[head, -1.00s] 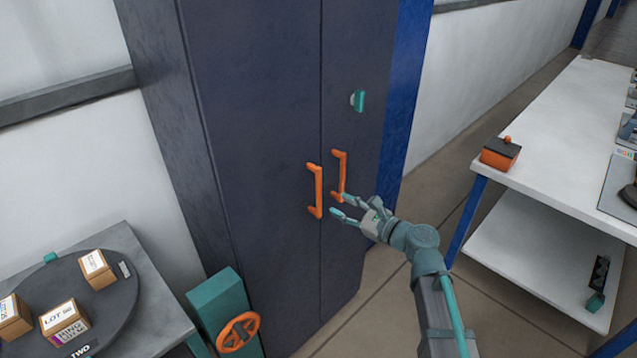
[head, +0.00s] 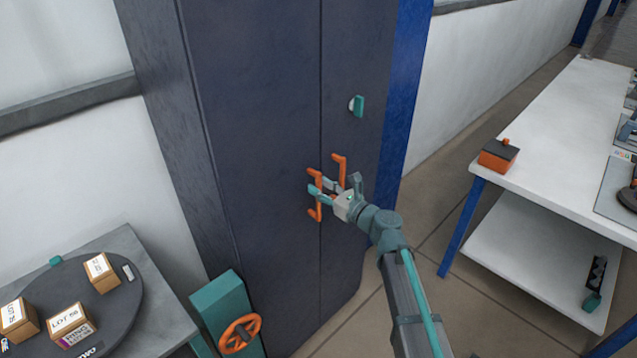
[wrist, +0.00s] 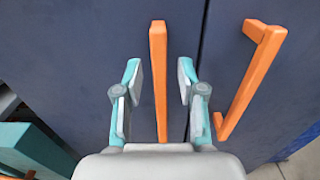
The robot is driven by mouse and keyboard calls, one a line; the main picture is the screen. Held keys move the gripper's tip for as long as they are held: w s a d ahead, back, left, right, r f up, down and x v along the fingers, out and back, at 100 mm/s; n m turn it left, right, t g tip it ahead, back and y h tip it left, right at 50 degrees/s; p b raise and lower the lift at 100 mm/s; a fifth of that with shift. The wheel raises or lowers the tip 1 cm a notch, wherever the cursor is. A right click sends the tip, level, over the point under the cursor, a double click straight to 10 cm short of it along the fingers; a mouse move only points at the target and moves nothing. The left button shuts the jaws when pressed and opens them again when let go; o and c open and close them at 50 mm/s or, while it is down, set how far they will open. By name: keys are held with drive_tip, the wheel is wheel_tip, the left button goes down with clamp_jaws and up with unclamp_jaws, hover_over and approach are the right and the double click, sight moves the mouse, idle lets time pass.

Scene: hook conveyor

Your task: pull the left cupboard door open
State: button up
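The dark cupboard has a left door (head: 255,150) and a right door (head: 355,140), both closed. The left door carries an upright orange handle (head: 317,208), which also shows in the wrist view (wrist: 158,70). The right door's orange handle (head: 338,165) is beside it, and stands to the right in the wrist view (wrist: 252,80). My gripper (head: 322,188) is at the left handle. In the wrist view my gripper (wrist: 160,85) is open, with one finger on each side of the left handle and gaps between. Part of the left handle is hidden by the gripper in the head view.
A teal latch (head: 358,105) is high on the right door. A teal box with an orange handwheel (head: 239,333) stands below left. A round turntable (head: 125,310) with boxes is at left. A white table (head: 560,140) stands at right, with floor between.

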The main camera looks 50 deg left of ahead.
drive_tip(key=shift+a, duration=0.7)
clamp_jaws()
